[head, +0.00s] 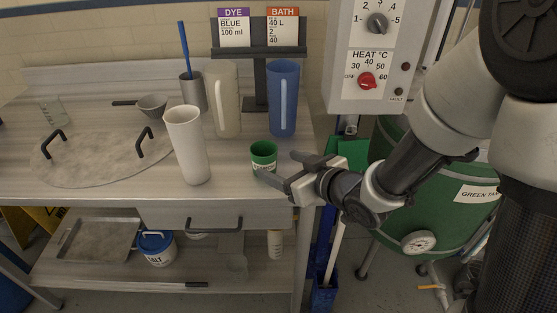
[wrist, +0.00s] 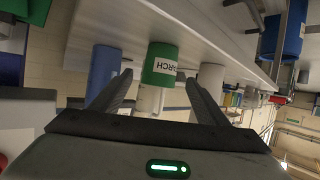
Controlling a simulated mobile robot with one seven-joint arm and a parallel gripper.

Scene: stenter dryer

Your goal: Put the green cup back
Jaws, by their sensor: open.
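The green cup (head: 263,157) stands upright on the worktop near its front right edge. My gripper (head: 280,167) is open and empty, at the right of the cup. In the head view one finger crosses in front of the cup's lower part. In the wrist view the cup sits between the two fingertips, with gaps visible on both sides. I cannot tell how deep it is between the fingers.
A sign stand (head: 262,52) is at the back. The control box (head: 375,55) and green tank (head: 440,200) are at the right.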

